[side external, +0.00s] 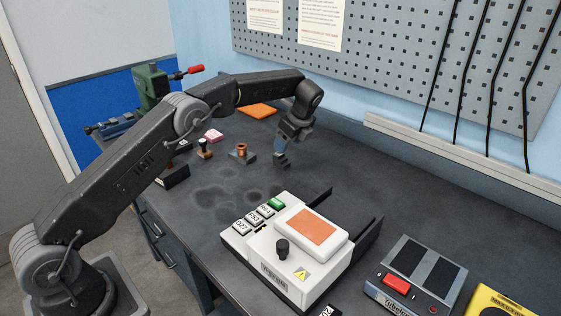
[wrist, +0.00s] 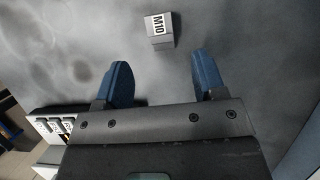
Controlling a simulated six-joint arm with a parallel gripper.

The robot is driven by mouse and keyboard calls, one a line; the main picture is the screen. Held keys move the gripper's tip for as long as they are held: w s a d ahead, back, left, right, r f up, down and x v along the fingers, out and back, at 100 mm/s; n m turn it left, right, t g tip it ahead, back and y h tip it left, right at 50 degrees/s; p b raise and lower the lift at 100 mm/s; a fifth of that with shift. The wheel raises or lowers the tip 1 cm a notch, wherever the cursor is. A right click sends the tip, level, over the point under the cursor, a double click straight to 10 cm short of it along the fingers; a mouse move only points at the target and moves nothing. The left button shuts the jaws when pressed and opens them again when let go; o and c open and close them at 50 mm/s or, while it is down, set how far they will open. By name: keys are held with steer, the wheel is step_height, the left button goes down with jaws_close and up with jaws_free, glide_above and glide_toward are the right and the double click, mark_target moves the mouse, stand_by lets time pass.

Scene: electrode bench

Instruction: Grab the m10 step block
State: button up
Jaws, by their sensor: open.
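The M10 step block (wrist: 161,30) is small and grey, with a white face marked "M10", and stands on the dark bench top. In the wrist view it lies beyond my gripper's fingertips, in line with the gap between them. My gripper (wrist: 160,68) is open, its two blue fingers apart with nothing between them. In the side view my gripper (side external: 280,146) points down at the bench, and the small dark grey block (side external: 282,161) just below it appears to be the step block. The fingers partly overlap there, so the exact gap is hard to tell.
A white machine with an orange pad (side external: 312,226) and labelled keys stands in front, its edge showing lower left in the wrist view. A copper spool (side external: 241,150) and a wooden-handled stamp (side external: 205,148) stand to the left. A pegboard wall (side external: 400,60) rises behind.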

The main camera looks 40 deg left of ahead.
mark_target(281, 157)
steer(key=x, duration=0.8)
steer(key=shift+a, duration=0.2)
steer(key=shift+c, duration=0.5)
steer(key=c, duration=1)
steer(key=shift+r, duration=0.1)
jaws_close()
steer(key=shift+r, duration=0.1)
